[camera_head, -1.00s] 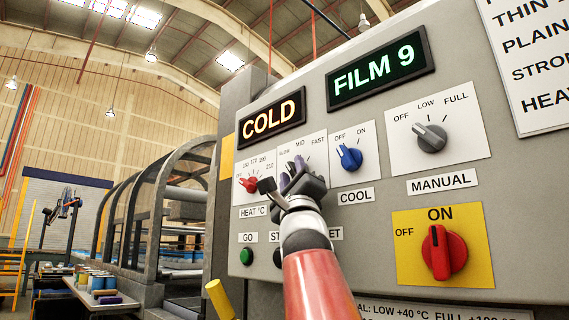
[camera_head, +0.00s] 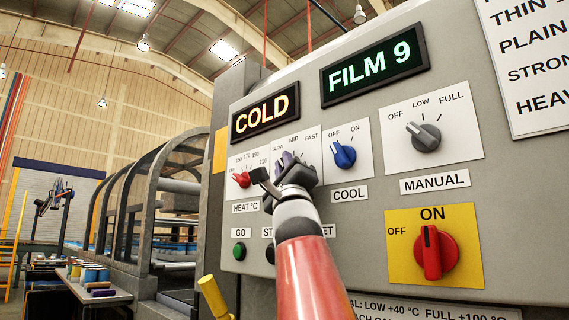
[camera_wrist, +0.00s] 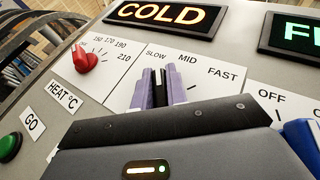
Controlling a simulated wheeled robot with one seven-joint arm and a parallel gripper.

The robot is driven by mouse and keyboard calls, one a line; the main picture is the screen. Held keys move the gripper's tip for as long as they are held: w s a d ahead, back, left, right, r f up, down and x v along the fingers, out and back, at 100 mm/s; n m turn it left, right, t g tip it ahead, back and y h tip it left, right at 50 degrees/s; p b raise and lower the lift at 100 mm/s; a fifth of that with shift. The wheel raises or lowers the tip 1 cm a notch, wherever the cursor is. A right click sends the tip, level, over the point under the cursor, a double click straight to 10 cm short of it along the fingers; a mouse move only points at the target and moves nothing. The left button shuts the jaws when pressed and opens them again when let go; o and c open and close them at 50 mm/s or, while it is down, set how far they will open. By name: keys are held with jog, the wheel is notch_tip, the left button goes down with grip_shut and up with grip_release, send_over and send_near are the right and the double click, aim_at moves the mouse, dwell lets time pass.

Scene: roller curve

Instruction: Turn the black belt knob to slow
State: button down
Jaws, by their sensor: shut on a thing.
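The black belt knob (camera_wrist: 160,88) sits on a white dial plate marked SLOW, MID and FAST. In the wrist view it shows as a dark piece between the purple finger pads of my gripper (camera_wrist: 161,92). My gripper (camera_head: 286,165) is shut on the knob, and its body hides most of the knob and the lower plate. The fingers stand below the SLOW and MID labels (camera_wrist: 187,59). The knob's exact pointer setting is hard to read.
The red heat knob (camera_head: 242,179) is close on the left, the blue cool knob (camera_head: 344,155) on the right. A green GO button (camera_head: 239,251) is below left. A grey manual knob (camera_head: 425,136) and a red ON/OFF switch (camera_head: 433,252) are farther right. Displays read COLD and FILM 9.

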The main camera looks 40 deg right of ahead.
jog(key=shift+r+n+y+p, duration=0.2)
jog(key=shift+n+y+p, duration=0.4)
jog(key=shift+d+f+y, duration=0.1)
jog(key=shift+f+y, duration=0.15)
jog(key=shift+y, duration=0.05)
jog(key=c, duration=1.4)
grip_release()
jog(key=b+v, duration=0.3)
jog(key=v, duration=0.4)
jog(key=shift+s+f, duration=0.25)
jog(key=shift+f, duration=0.05)
